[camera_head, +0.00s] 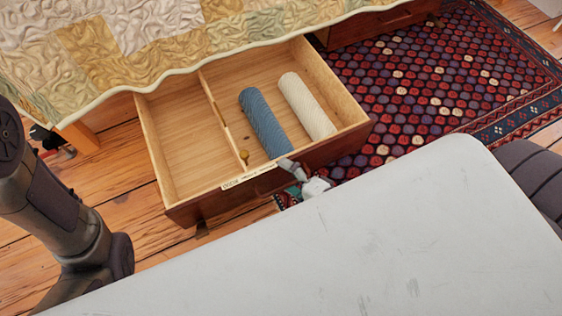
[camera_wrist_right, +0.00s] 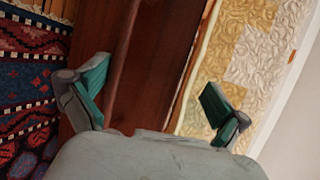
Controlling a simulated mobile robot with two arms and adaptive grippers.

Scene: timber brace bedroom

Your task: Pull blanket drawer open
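The blanket drawer (camera_head: 178,212) stands pulled out from under the bed, its inside in plain view. It has a pale wood interior, a red-brown front and a lettered strip along the front's top edge. A divider splits it. A blue roll (camera_head: 265,122) and a cream roll (camera_head: 306,106) lie in the right compartment. My right gripper (camera_head: 300,176) is at the drawer front, right of its middle; contact is unclear. In the right wrist view, its teal-padded fingers (camera_wrist_right: 155,95) are wide apart, with red-brown wood beyond them. My left arm shows at the left, its gripper out of view.
A quilt (camera_head: 130,45) hangs over the bed edge above the drawer. A patterned rug (camera_head: 440,85) covers the floor at right. Another red-brown wooden front (camera_head: 380,24) shows at the back. Bare plank floor (camera_head: 140,225) lies left of the drawer.

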